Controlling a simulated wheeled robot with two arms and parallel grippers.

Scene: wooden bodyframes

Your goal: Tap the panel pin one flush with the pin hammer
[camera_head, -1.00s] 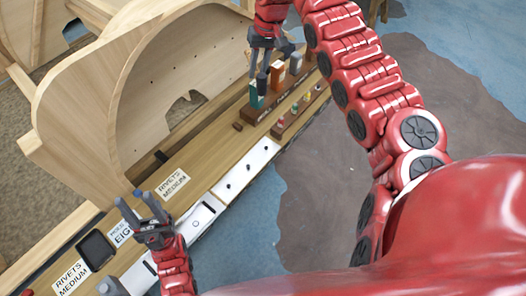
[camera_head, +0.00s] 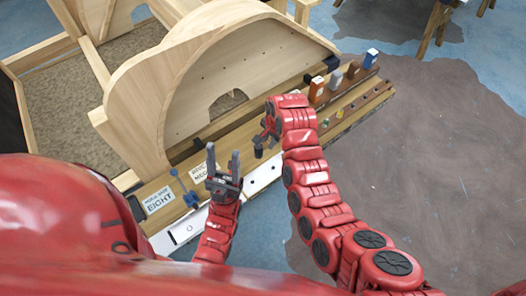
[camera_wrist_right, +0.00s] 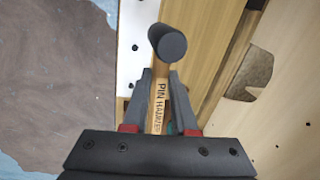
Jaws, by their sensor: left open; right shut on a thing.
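My right gripper (camera_wrist_right: 161,95) is shut on the wooden handle of the pin hammer (camera_wrist_right: 167,44). The handle reads "PIN HAMMER", and the dark round head sticks out beyond the fingertips. In the head view my right gripper (camera_head: 264,138) hangs above the bench ledge, and the small dark hammer head (camera_head: 258,152) shows just below it. My left gripper (camera_head: 224,172) is open and empty, fingers up, left of the right one. Small dark spots lie on the white strip (camera_head: 262,174); I cannot tell which, if any, is panel pin one.
The curved wooden bodyframe (camera_head: 150,105) stands behind the ledge. Several coloured boxes stand in a rack (camera_head: 335,92) at the far right end. A card reading "EIGHT" (camera_head: 158,200) and a blue tool-like piece (camera_head: 184,189) lie on the left. The floor at right is clear.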

